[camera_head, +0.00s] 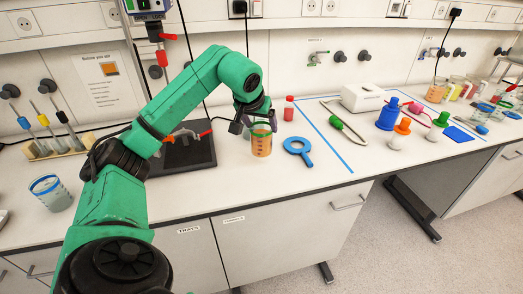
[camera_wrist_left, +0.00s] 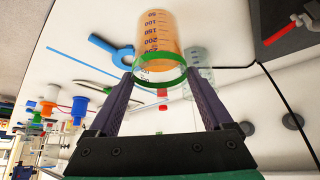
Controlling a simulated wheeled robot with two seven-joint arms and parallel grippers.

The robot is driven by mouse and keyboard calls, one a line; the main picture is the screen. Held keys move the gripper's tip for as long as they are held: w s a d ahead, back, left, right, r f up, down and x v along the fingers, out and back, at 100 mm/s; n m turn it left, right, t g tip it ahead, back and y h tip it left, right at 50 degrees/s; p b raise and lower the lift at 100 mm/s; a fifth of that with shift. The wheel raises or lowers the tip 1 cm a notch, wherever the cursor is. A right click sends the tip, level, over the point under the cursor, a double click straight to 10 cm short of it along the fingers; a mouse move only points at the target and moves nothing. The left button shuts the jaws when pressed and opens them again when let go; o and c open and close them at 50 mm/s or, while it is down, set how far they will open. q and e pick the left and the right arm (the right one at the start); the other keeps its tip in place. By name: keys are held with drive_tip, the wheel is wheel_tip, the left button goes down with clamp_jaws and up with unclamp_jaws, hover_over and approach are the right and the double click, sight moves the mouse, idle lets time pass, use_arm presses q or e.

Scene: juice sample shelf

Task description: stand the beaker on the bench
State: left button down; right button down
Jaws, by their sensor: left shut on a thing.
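The beaker (camera_head: 261,146) holds orange juice and stands upright between the fingers of my left gripper (camera_head: 258,124). In the left wrist view the beaker (camera_wrist_left: 162,35) shows dark volume marks and a green rim, with the two dark fingers of my left gripper (camera_wrist_left: 163,90) on either side of it. The gripper is shut on the beaker near its rim. The beaker's base is at or very close to the white bench (camera_head: 230,180); I cannot tell if it touches. My right gripper is not in view.
A blue ring with a handle (camera_head: 307,159) lies just right of the beaker. A small red bottle (camera_head: 288,110) stands behind. A black stand base (camera_head: 188,153) is to the left. A blue-rimmed beaker (camera_head: 51,195) stands at far left. The bench in front is clear.

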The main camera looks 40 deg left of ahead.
sight(260, 144)
use_arm(q)
wheel_tip(260, 144, down, 7)
drive_tip(key=shift+s+r, duration=0.1)
drive_tip(key=shift+f, duration=0.2)
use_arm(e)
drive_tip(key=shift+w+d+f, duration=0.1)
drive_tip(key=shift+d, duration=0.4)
use_arm(q)
drive_tip(key=shift+f, duration=0.1)
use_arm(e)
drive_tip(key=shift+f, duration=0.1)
use_arm(q)
unclamp_jaws()
drive_tip(key=shift+r, duration=0.25)
drive_tip(key=v, duration=1.1)
drive_tip(key=shift+s+d+r+b, duration=0.2)
drive_tip(key=shift+r+b, duration=0.1)
drive_tip(key=shift+b, duration=0.15)
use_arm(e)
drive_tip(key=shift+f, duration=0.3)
